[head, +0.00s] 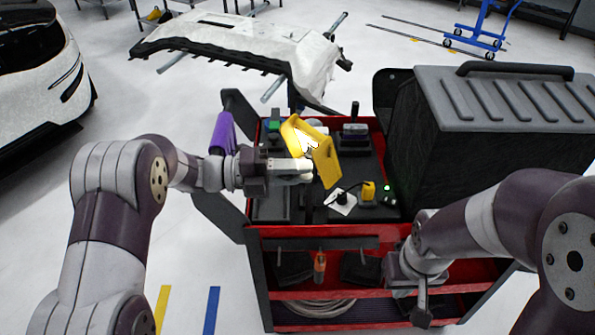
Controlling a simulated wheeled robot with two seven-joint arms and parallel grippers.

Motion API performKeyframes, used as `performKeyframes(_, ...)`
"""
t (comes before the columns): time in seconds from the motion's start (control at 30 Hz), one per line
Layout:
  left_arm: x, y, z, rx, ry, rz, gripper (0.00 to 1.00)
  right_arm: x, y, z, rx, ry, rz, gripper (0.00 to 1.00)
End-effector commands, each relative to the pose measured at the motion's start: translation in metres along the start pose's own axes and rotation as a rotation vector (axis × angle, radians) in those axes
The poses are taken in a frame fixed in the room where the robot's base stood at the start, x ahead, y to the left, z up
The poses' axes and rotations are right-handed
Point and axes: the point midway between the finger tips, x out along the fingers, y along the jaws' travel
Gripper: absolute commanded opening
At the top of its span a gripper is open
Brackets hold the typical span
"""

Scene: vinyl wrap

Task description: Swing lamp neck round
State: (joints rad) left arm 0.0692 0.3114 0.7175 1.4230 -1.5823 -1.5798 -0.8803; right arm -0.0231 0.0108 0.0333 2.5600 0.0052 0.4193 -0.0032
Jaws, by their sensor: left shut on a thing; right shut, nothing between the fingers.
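The yellow work lamp (326,157) stands over the red tool cart's top, its long yellow head slanting from upper left to lower right, with a bright white patch at its middle. My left gripper (308,170) reaches in from the left and is shut on the lamp at its near side. The fingers hide the exact spot they hold, and the neck and base are mostly hidden. My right gripper (422,312) is shut and empty, pointing down in front of the cart's right lower shelves, apart from the lamp.
The red cart (376,150) carries small tools, a yellow block (369,190) and a white cloth (341,201). A large black case (490,110) stands on the right. A purple roll (222,134) is at the left. A car bumper (240,45) on a stand is behind.

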Motion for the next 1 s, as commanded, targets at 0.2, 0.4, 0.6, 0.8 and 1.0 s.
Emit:
performKeyframes(0.2, 0.0, 0.0, 0.0, 0.0, 0.0, 0.001, 0.36, 0.0, 0.0, 0.0, 0.0, 0.0, 0.0, 0.0)
performKeyframes(0.4, 0.0, 0.0, 0.0, 0.001, 0.0, 0.0, 0.36, 0.0, 0.0, 0.0, 0.0, 0.0, 0.0, 0.0)
performKeyframes(0.6, -0.015, 0.001, 0.001, 0.001, -0.003, 0.0, 0.36, 0.003, 0.0, 0.0, 0.0, 0.0, 0.0, 0.0)
performKeyframes(0.8, -0.07, 0.003, 0.001, 0.002, -0.006, 0.0, 0.36, 0.011, 0.0, 0.001, 0.0, 0.0, 0.0, 0.0)
performKeyframes(1.0, -0.113, 0.002, 0.001, 0.001, -0.002, 0.0, 0.36, 0.015, 0.0, 0.002, 0.0, 0.0, 0.0, 0.0)
